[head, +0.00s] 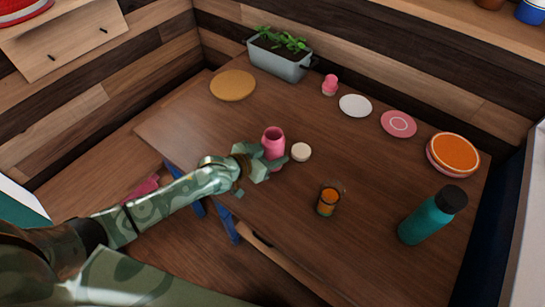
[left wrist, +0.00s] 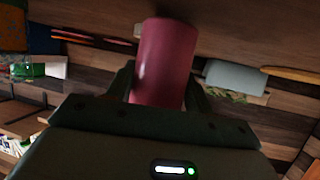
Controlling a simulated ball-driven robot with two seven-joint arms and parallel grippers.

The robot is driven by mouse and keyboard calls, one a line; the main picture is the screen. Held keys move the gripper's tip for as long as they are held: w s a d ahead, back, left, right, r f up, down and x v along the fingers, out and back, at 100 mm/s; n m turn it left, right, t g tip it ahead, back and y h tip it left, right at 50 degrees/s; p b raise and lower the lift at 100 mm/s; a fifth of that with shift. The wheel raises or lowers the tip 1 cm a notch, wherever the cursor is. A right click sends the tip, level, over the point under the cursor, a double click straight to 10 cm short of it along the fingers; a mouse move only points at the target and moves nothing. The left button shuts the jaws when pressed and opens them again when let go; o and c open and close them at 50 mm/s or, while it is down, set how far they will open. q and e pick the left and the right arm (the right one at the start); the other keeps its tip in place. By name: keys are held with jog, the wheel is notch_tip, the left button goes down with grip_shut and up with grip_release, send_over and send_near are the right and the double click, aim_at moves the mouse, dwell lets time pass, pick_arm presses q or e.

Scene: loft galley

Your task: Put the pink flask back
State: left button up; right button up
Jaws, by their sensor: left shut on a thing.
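The pink flask (head: 273,137) is at the middle left of the wooden table (head: 290,215) in the head view. My left gripper (head: 262,163) is shut on it from the left. In the left wrist view the flask (left wrist: 165,62) fills the space between the two fingers of my left gripper (left wrist: 160,88). The gripper hides its lower part in the head view, so I cannot tell whether it touches the table. A small round cream piece (head: 300,152) lies just right of the flask. My right gripper is not in view.
A glass with orange content (head: 328,201) and a teal bottle (head: 432,216) stand to the right. A planter (head: 279,62), round yellow mat (head: 233,85), small pink item (head: 330,84), white plate (head: 355,105), pink plate (head: 398,123) and orange plate (head: 455,152) line the back.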

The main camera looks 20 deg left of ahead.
pick_arm(q)
jog(key=shift+f, duration=0.6)
jog(key=shift+f, duration=0.15)
jog(key=o, duration=1.1)
jog(key=shift+r, duration=0.25)
jog(key=p+v, duration=0.4)
jog(key=v, duration=0.8)
